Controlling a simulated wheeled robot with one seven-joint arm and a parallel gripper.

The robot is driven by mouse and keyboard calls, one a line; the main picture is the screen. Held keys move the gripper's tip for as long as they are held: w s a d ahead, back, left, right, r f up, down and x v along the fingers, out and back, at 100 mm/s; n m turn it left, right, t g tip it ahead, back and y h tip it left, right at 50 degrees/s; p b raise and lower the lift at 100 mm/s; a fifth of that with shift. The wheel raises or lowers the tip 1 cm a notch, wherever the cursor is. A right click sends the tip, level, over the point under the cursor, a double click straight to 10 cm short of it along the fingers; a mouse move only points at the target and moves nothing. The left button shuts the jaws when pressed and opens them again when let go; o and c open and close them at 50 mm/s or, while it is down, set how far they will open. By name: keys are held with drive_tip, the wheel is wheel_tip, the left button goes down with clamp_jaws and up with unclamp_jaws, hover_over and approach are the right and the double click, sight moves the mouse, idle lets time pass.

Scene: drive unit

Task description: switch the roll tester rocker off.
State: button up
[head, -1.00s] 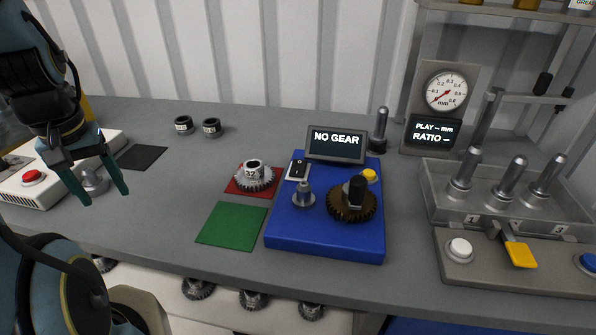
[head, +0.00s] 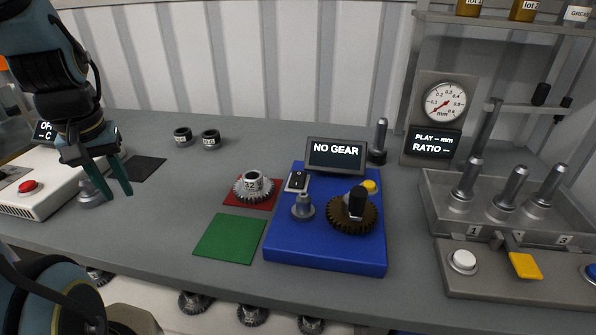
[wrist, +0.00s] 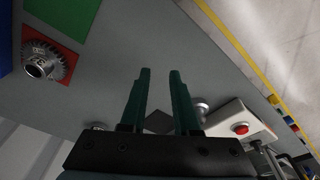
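The roll tester is the blue base (head: 325,250) with a screen (head: 335,154) reading "NO GEAR". Its small black rocker (head: 298,180) sits on a white plate at the base's back left corner; its on or off position is too small to tell. The base carries a bare metal spindle (head: 303,206), a dark brown gear (head: 352,215) with a black knob, and a yellow button (head: 369,186). My gripper (head: 117,192) is open and empty, far left of the tester, above the bench. Its two green fingers (wrist: 160,75) stand apart in the wrist view.
A steel gear (head: 253,187) sits on a red mat left of the rocker, with a green mat (head: 229,236) in front. A white box with a red button (head: 28,187) stands near my gripper. The bench between gripper and mats is clear.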

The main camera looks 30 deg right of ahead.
drive_tip(key=shift+m, duration=0.9)
drive_tip(key=d+b, duration=0.1)
drive_tip(key=d, duration=0.1)
drive_tip(key=w+d, duration=0.1)
drive_tip(key=d, duration=0.2)
drive_tip(key=w+d+b, duration=0.1)
drive_tip(key=d, duration=0.2)
drive_tip(key=shift+d+r+b, duration=0.2)
drive_tip(key=shift+r+b, duration=0.15)
clamp_jaws()
drive_tip(key=s+d+r+m+h+b, duration=0.1)
drive_tip(key=s+d+r+m+b, duration=0.1)
drive_tip(key=d, duration=1)
drive_tip(key=s+d+r+m+t+h+b, duration=0.1)
drive_tip(key=s+d+r+b, duration=0.4)
drive_tip(key=d, duration=0.7)
drive_tip(key=s+m, duration=0.1)
drive_tip(key=s, duration=0.1)
drive_tip(key=shift+s+d+r+m+b, duration=0.2)
drive_tip(key=shift+s+m+b, duration=0.15)
drive_tip(key=shift+m+b, duration=0.05)
